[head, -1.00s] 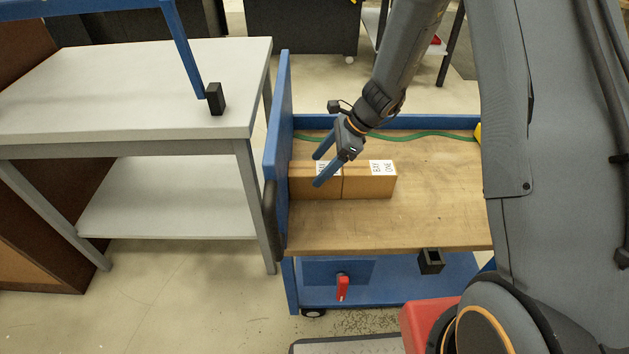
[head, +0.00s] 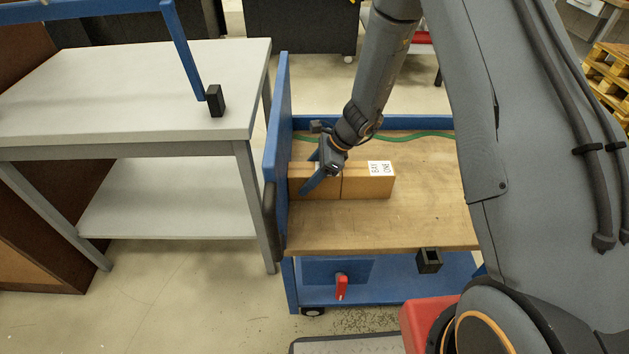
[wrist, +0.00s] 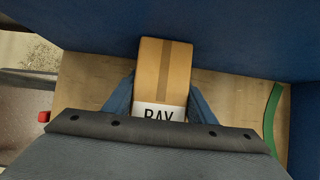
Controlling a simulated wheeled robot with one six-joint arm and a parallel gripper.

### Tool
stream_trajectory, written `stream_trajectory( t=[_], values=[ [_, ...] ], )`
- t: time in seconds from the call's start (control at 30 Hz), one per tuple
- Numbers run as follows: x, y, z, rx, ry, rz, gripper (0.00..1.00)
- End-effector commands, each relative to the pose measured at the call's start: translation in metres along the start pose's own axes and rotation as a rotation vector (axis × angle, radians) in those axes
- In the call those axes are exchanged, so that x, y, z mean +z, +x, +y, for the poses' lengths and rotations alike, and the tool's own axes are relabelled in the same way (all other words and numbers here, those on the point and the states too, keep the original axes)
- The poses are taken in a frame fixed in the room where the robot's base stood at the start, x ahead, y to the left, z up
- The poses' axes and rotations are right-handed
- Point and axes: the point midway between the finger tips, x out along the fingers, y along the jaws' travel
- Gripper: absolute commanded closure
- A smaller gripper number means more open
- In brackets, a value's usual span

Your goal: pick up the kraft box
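Two brown kraft boxes stand end to end on the wooden cart top, against its left blue panel. The left kraft box (head: 296,172) is partly hidden by my gripper. The right kraft box (head: 367,187) shows a white "BAY ONE" label. My gripper (head: 312,180) is at the left box, tilted down over it. In the wrist view, the left kraft box (wrist: 162,72), with a tape strip and a partly covered "BAY" label, lies between the open fingers of my gripper (wrist: 160,90). Whether either finger touches it is unclear.
The cart's blue left panel (head: 278,150) rises close beside the boxes. A green strip (head: 415,136) runs along the back. The wooden top (head: 400,225) is clear in front and to the right. A grey table (head: 130,95) stands left of the cart.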

Motion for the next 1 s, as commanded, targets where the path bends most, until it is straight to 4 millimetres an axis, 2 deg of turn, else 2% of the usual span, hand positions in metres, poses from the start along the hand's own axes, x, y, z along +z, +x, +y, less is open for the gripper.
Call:
stream_trajectory(
  t=[0.03, 0.13, 0.43, 0.63, 1.0],
  values=[
    [0.0, 0.0, 0.0, 0.0, 0.0, 0.0, 0.73],
    [0.0, 0.0, 0.0, 0.0, 0.0, 0.0, 0.9],
    [0.001, -0.002, -0.001, -0.001, -0.001, -0.001, 0.9],
    [0.001, -0.011, -0.001, -0.002, -0.002, 0.0, 0.9],
    [0.032, -0.057, -0.002, -0.004, -0.004, -0.001, 0.9]
  ],
)
